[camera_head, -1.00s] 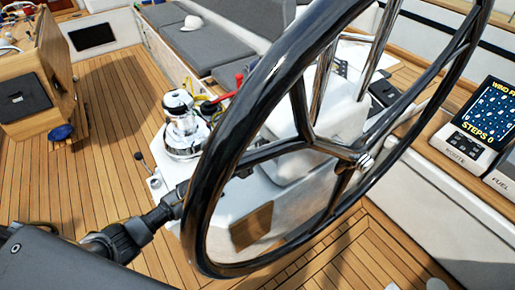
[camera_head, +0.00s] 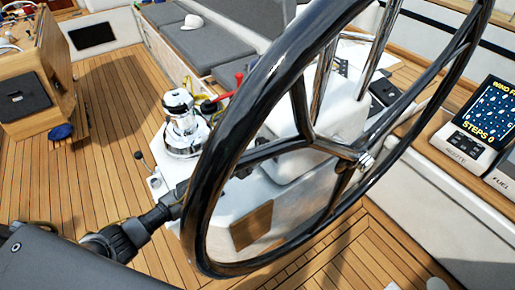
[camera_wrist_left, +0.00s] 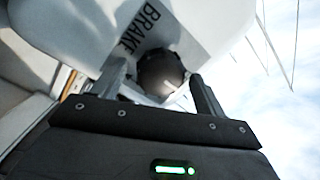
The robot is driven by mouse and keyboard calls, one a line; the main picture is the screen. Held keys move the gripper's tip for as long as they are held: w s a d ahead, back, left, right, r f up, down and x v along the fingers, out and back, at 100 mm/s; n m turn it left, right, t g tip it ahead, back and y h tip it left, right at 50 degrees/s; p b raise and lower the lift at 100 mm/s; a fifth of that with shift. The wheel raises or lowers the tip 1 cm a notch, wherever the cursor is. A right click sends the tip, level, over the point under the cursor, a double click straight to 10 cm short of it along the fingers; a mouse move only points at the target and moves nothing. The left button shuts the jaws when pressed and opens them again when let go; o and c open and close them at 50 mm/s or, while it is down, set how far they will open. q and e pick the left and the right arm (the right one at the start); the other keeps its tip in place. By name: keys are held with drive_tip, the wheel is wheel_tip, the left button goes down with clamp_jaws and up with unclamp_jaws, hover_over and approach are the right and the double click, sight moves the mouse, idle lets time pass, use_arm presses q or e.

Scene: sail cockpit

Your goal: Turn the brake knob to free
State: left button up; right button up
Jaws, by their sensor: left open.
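The brake knob (camera_wrist_left: 162,72) is a dark round knob beside the printed word BRAKE on a white panel in the left wrist view. My left gripper (camera_wrist_left: 160,88) is open, with one finger on each side of the knob. Whether the fingers touch it I cannot tell. In the head view my left arm comes in from the lower left, and its wrist (camera_head: 165,212) reaches behind the wheel rim, which hides the fingertips and the knob. My right gripper is not in view.
The large black steering wheel (camera_head: 205,195) stands close in front of the white pedestal (camera_head: 335,120). A chrome winch (camera_head: 182,125) and a small black-topped lever (camera_head: 139,156) are near my left wrist. A display (camera_head: 490,110) is at right. The deck at left is open.

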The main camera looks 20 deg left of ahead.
use_arm(q)
drive_tip(key=b+v, duration=0.2)
drive_tip(key=v, duration=0.8)
drive_tip(key=shift+a+f, duration=0.1)
